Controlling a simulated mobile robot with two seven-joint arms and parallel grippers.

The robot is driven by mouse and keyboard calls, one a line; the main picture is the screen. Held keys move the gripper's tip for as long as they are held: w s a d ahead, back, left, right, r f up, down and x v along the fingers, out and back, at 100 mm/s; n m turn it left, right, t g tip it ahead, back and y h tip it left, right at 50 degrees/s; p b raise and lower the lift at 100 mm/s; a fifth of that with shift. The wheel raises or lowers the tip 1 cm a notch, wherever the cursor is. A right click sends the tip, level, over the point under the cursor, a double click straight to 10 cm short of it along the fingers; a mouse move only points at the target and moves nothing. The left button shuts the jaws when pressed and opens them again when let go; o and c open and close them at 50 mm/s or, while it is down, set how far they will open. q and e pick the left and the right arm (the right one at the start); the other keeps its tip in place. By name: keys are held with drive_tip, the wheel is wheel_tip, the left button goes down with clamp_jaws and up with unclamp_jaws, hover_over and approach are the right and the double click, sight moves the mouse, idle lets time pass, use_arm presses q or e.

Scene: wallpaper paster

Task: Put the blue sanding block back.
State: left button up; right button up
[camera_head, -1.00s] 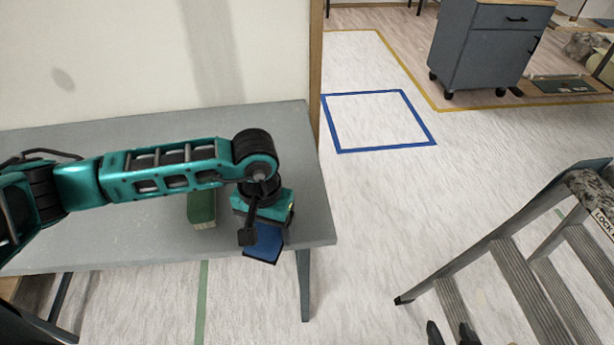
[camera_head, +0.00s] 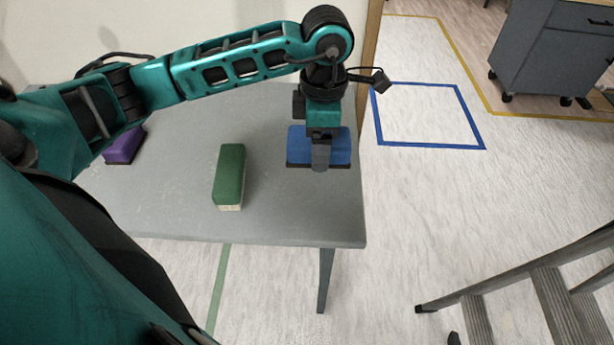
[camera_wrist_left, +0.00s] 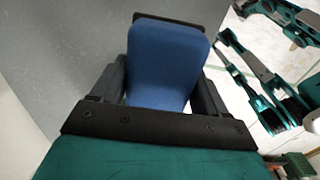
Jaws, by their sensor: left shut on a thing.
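The blue sanding block (camera_head: 338,146) is a blue block with a dark underside, in the head view at the right end of the grey table. My left gripper (camera_head: 320,152) is shut on it, reaching down from above. In the left wrist view the blue block (camera_wrist_left: 168,62) sits between the two dark fingers of my left gripper (camera_wrist_left: 160,95). The block appears held over the table's right end; whether it touches the tabletop is hard to tell. My right gripper is not in view.
The grey table (camera_head: 280,215) also bears a green block (camera_head: 229,177) in the middle and a purple block (camera_head: 124,147) at the left. A blue taped square (camera_head: 428,115) marks the floor to the right. A ladder (camera_head: 545,290) stands at lower right. A grey cabinet (camera_head: 560,50) stands farther back.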

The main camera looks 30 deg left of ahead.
sight(307, 187)
use_arm(q)
drive_tip(key=r+n, duration=0.1)
drive_tip(key=n, duration=0.3)
drive_tip(key=a+r+n, duration=0.1)
drive_tip(key=r+n, duration=0.1)
drive_tip(key=n, duration=0.3)
drive_tip(key=a+r+n+b, duration=0.1)
drive_tip(key=r+n, duration=0.1)
drive_tip(key=n, duration=0.2)
drive_tip(key=shift+w+a+r, duration=0.1)
drive_tip(key=shift+w+r, duration=0.15)
drive_tip(key=shift+w, duration=0.1)
drive_tip(key=n, duration=0.2)
drive_tip(key=r+n, duration=0.1)
drive_tip(key=n, duration=0.1)
drive_tip(key=a+r+n, duration=0.1)
drive_tip(key=shift+s+n, duration=0.1)
drive_tip(key=shift+n, duration=0.3)
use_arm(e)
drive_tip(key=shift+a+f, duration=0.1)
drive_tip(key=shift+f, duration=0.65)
